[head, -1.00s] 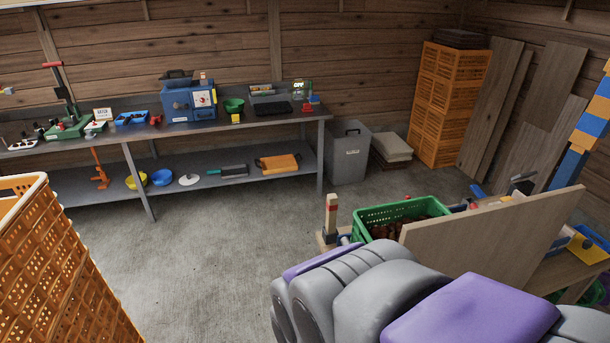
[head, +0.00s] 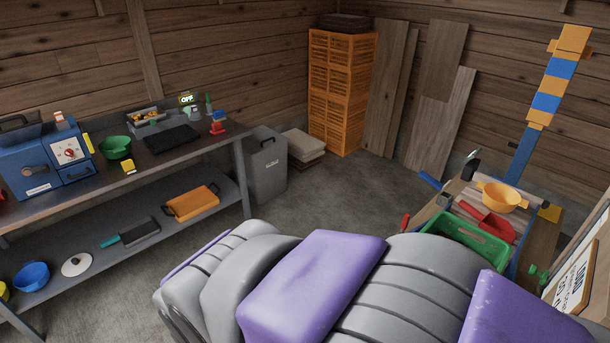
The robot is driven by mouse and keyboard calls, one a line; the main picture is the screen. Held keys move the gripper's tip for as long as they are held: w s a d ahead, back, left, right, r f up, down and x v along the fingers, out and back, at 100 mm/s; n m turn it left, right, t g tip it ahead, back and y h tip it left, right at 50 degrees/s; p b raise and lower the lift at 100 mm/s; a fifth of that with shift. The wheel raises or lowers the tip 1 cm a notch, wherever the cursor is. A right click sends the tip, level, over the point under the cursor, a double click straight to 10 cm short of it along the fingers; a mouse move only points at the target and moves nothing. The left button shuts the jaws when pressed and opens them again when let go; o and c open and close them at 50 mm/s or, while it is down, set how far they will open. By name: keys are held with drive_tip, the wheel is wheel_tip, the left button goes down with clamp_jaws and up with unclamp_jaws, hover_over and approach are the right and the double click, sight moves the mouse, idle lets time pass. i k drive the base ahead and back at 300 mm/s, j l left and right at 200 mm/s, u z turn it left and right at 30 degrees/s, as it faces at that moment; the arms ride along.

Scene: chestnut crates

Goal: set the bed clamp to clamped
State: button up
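I cannot pick out a bed clamp for certain in the head view. On the workbench (head: 215,158) at left stands a blue machine (head: 88,172) with a white dial panel and a dark handle. A small red and blue device (head: 218,124) stands near the bench's right end. My gripper is not in view.
The table at right holds a green crate (head: 465,243), a red scoop (head: 495,225) and an orange bowl (head: 500,197). Grey floor (head: 345,195) lies clear between.

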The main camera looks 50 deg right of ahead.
sight(406, 217)
drive_tip(key=i+z, duration=0.1)
drive_tip(key=z, duration=0.35)
drive_tip(key=i+z, duration=0.1)
drive_tip(key=z, duration=0.35)
drive_tip(key=i+j+z, duration=0.1)
drive_tip(key=z, duration=0.35)
drive_tip(key=j+z, duration=0.1)
drive_tip(key=z, duration=1.35)
drive_tip(key=i+j+z, duration=0.25)
drive_tip(key=j+z, duration=0.15)
drive_tip(key=i+j+z, duration=0.2)
drive_tip(key=j+z, duration=0.2)
drive_tip(key=j, duration=0.3)
drive_tip(key=i+j+z, duration=0.1)
drive_tip(key=j+z, duration=0.3)
drive_tip(key=j, duration=0.2)
drive_tip(key=j+z, duration=0.4)
drive_tip(key=j, duration=0.25)
drive_tip(key=j+z, duration=0.4)
drive_tip(key=j, duration=0.25)
